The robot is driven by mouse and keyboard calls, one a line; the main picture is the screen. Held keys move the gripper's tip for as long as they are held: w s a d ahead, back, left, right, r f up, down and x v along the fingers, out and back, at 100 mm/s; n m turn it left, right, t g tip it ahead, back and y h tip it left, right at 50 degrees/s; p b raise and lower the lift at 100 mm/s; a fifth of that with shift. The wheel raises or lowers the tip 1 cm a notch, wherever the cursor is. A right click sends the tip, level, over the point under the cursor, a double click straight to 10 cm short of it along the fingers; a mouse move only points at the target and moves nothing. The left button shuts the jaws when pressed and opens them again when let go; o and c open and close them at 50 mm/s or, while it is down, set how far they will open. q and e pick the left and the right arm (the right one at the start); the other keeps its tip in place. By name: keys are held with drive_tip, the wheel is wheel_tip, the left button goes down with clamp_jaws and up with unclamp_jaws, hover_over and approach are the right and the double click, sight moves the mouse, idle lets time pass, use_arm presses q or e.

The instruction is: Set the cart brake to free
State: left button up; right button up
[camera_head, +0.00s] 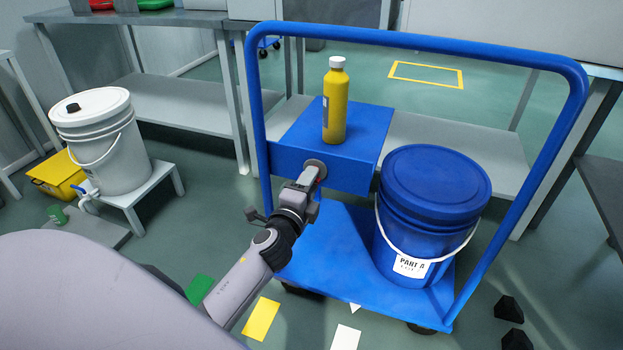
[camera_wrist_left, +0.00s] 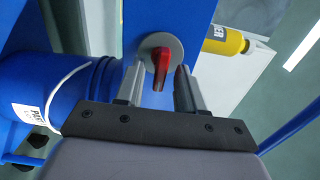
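The cart (camera_head: 340,262) is blue, with a tall tube frame and a box-like panel on its near side. The brake knob, a red handle (camera_wrist_left: 161,66) on a round grey disc (camera_wrist_left: 148,42), sits on this panel. In the head view my left gripper (camera_head: 309,178) is at the panel and mostly hides the knob. In the left wrist view my left gripper (camera_wrist_left: 161,75) is open, one finger on each side of the red handle. I cannot tell whether either finger touches it. My right gripper is not in view.
A yellow bottle (camera_head: 336,105) stands on top of the panel box. A blue lidded bucket (camera_head: 432,220) stands on the cart deck, right of my gripper. A white bucket (camera_head: 112,145) stands on a low stand at left. Work tables (camera_head: 190,105) are behind.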

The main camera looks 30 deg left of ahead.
use_arm(q)
drive_tip(key=v, duration=0.5)
drive_tip(key=shift+s+d, duration=0.1)
drive_tip(key=shift+s, duration=0.15)
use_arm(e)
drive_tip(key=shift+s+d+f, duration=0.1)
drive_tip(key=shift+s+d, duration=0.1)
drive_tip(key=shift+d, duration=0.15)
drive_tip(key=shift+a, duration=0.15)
